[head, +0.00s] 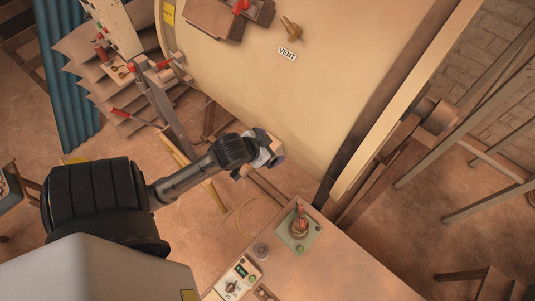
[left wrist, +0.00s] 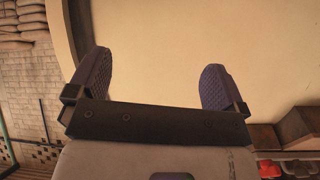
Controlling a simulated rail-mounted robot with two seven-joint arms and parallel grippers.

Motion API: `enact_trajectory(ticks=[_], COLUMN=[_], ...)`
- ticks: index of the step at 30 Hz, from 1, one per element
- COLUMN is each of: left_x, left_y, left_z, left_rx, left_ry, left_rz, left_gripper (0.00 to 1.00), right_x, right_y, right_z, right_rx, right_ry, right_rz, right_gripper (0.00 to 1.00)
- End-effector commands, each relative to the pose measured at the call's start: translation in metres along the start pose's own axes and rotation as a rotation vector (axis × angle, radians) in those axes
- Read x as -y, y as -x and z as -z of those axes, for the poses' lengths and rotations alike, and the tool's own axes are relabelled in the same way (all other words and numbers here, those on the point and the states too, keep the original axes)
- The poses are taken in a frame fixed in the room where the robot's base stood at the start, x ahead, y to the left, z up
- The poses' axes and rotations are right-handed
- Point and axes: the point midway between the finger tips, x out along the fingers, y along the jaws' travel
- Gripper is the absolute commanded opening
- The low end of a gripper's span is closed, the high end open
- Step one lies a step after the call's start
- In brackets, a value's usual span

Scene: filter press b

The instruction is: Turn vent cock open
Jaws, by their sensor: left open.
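The vent cock (head: 291,29) is a small brass-coloured handle on the cream face of the press, near the top middle of the head view. A white label reading VENT (head: 287,54) sits just below it. My left gripper (head: 274,158) is well below the cock in the head view, in front of the lower part of the cream face. In the left wrist view its two dark padded fingers (left wrist: 156,85) stand wide apart with nothing between them. The cock does not show in the left wrist view. My right gripper is not in view.
A red-handled fitting (head: 240,7) is left of the cock. A bench (head: 330,265) with a red-levered green plate (head: 299,230) and a control box (head: 237,281) stands below. Valves with red handles (head: 150,65) are at the left. Grey frame bars (head: 470,115) stand at the right.

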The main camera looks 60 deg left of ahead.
Motion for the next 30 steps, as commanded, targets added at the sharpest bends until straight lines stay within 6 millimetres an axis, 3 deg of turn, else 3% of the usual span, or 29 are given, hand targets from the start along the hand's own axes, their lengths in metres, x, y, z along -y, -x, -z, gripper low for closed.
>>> enact_trajectory(ticks=[9,30], left_x=[-0.018,-0.021], left_y=[0.004,0.002], left_z=[-0.017,-0.022], left_rx=[0.058,0.065], left_ry=[-0.021,-0.024], left_rz=[-0.023,-0.025], left_gripper=[0.98,0.98], right_x=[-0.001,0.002], right_y=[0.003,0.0], right_z=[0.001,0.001], right_rx=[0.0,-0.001], right_ry=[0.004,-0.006], right_rz=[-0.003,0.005], right_gripper=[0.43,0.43])
